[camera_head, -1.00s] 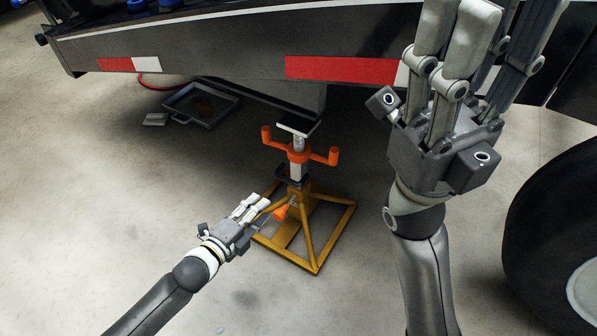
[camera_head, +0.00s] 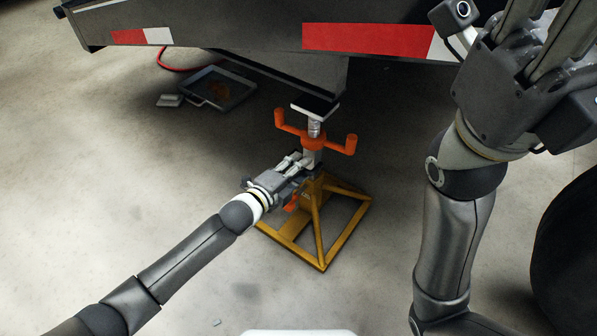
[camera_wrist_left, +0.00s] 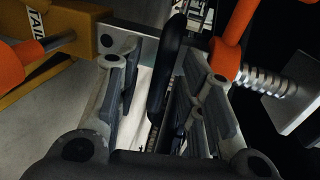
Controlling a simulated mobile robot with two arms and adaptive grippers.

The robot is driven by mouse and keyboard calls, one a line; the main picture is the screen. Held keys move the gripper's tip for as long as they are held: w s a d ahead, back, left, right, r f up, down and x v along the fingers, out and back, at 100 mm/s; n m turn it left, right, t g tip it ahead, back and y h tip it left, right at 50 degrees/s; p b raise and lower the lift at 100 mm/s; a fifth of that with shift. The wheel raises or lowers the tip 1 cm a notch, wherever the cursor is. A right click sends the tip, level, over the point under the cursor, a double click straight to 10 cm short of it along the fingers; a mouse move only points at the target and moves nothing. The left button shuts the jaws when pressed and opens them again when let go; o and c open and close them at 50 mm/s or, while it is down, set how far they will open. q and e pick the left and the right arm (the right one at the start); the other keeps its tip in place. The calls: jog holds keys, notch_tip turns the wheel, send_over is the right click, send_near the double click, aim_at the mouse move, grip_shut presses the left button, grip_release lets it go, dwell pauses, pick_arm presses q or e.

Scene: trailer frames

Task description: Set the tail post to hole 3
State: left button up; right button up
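The tail post is a steel post (camera_head: 311,160) standing upright in a yellow stand (camera_head: 323,235). Orange screw handles (camera_head: 314,142) and a flat top plate (camera_head: 315,107) sit above it. An orange pin grip (camera_head: 291,203) is low on its left; in the left wrist view this grip (camera_wrist_left: 14,66) has a steel pin at the yellow tube, labelled "TAIL" (camera_wrist_left: 37,45). My left gripper (camera_head: 298,162) is at the post, its fingers apart on either side of a black handle (camera_wrist_left: 170,70). My right gripper (camera_head: 535,35) is raised, fingers apart, tips cut off. The hole numbers cannot be read.
A grey tray (camera_head: 230,76) lies on the floor behind. A dark tyre (camera_head: 572,260) is at right. The floor at left is clear.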

pick_arm(q)
jog(key=shift+w+d, duration=0.2)
jog(key=shift+w, duration=0.1)
grip_shut()
